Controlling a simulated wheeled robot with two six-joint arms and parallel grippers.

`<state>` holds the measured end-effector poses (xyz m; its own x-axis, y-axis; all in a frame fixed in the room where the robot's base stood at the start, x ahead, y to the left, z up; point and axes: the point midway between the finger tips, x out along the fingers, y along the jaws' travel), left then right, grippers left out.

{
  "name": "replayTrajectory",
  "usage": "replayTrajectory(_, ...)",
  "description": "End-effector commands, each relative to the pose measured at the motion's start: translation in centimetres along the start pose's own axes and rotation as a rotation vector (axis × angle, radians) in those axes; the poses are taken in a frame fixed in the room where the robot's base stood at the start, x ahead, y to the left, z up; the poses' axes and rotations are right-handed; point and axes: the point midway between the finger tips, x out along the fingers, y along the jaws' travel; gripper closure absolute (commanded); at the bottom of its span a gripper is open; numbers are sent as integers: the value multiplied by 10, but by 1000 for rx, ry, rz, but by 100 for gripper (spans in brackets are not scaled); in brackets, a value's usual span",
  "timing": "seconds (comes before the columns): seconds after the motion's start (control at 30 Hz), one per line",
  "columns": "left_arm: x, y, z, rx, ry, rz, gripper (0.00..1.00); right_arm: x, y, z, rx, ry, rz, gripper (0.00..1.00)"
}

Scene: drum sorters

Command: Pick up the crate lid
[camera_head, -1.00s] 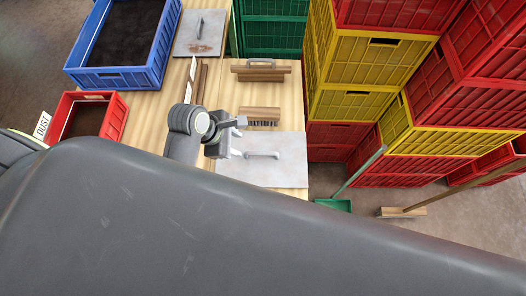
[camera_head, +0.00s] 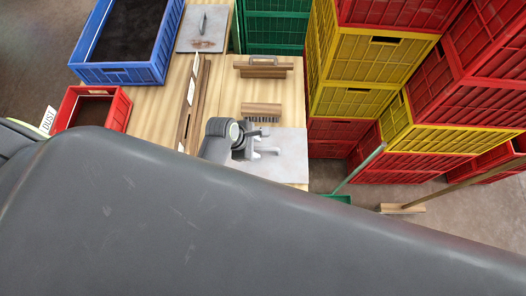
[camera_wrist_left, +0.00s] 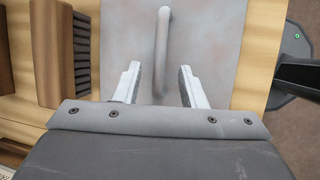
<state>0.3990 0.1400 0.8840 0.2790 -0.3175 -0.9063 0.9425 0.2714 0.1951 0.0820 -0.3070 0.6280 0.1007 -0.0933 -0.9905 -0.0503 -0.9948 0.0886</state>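The crate lid (camera_head: 291,150) is a flat pale grey plate lying at the near right of the wooden table. Its bar handle (camera_wrist_left: 161,35) shows in the left wrist view, running lengthwise up the picture. My left gripper (camera_head: 267,146) is over the lid. In the left wrist view, its two fingers (camera_wrist_left: 159,75) stand apart, one on each side of the handle, with gaps between. I cannot tell exactly how high the fingertips are above the plate. The gripper hides part of the lid and handle in the head view. My right gripper does not show.
Beside the lid lies a wooden brush (camera_head: 262,111), with another wooden tool (camera_head: 263,68) behind it. A second grey plate with a handle (camera_head: 204,30) lies farther back. A blue crate (camera_head: 122,74) and red crate (camera_head: 116,112) stand left. Stacked crates (camera_head: 372,72) rise on the right.

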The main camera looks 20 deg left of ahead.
Motion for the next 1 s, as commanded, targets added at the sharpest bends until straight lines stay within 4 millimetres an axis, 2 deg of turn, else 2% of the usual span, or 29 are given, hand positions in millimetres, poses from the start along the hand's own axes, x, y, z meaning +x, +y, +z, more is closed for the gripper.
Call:
replayTrajectory(0.1, 12, 1, 4, 0, -1, -3, 63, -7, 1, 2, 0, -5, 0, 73)
replayTrajectory(0.3, 31, 1, 4, 1, -1, -2, 63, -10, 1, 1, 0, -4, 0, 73)
replayTrajectory(0.67, 37, 1, 3, 1, -1, 0, 63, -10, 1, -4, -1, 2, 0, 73)
replayTrajectory(0.97, 36, 1, 3, 0, 0, 0, 99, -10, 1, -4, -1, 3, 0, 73)
replayTrajectory(1.0, 36, 1, 3, 0, 0, 0, 100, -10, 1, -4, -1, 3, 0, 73)
